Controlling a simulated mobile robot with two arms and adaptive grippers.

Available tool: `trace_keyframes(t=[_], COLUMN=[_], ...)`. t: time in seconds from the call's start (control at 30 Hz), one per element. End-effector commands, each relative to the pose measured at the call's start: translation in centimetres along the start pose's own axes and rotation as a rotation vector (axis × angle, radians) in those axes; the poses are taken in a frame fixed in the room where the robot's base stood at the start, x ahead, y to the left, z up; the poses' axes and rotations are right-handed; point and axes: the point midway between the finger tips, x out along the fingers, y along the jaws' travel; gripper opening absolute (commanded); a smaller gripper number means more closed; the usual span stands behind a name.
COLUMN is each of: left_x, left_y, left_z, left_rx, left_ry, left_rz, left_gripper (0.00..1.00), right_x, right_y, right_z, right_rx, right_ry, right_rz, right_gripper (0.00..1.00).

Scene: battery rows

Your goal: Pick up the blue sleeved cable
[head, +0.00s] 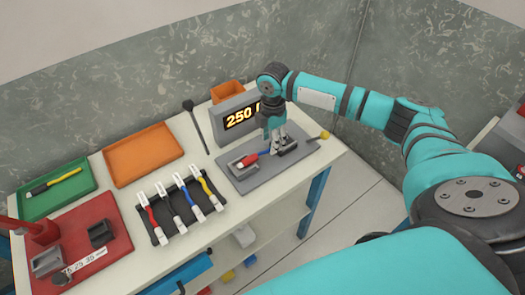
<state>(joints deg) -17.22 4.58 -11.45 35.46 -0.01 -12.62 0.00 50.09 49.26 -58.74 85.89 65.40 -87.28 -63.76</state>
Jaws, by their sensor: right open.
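A black rack (180,224) on the white bench holds several cables with white ends, side by side. One has a red sleeve (152,216), one a yellow sleeve (207,187). The blue sleeved cable (187,197) lies in the rack between them. My right gripper (279,149) is well to the right of the rack, pointing down over a grey fixture plate (255,182). It is open, close to the plate's dark right-hand block (289,148). Its fingertips are small and partly hidden against the blocks. My left gripper is out of view.
A display reading 250 (241,118) stands behind the plate. Orange (143,154) and green (57,191) trays and a red base (85,240) occupy the left.

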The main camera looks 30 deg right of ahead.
Motion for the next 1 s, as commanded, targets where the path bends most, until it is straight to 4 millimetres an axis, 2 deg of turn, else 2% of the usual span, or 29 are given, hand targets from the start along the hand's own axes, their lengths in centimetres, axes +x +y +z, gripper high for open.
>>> trace_keyframes(t=[0.1, 0.2, 0.43, 0.77, 0.8, 1.0], left_x=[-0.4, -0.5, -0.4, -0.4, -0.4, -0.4], left_y=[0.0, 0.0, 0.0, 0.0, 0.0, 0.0], left_z=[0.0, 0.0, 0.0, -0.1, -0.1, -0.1], left_rx=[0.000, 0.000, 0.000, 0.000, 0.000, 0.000], left_ry=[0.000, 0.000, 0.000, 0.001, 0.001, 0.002], left_rz=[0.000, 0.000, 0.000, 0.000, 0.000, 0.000], left_gripper=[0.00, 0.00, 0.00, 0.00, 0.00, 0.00], right_x=[1.6, 2.3, 2.5, 2.4, 2.4, 2.4], right_y=[0.0, 0.0, 0.0, 0.0, 0.0, 0.0], right_z=[0.0, 0.0, 0.0, 0.0, 0.0, 0.0], right_rx=[0.001, 0.001, 0.000, 0.000, 0.000, 0.000], right_ry=[-0.001, -0.001, -0.001, -0.001, -0.001, -0.001], right_rz=[-0.002, 0.000, 0.000, 0.000, 0.000, 0.001], right_gripper=[0.44, 0.44, 0.44, 0.02, 0.00, 0.00])
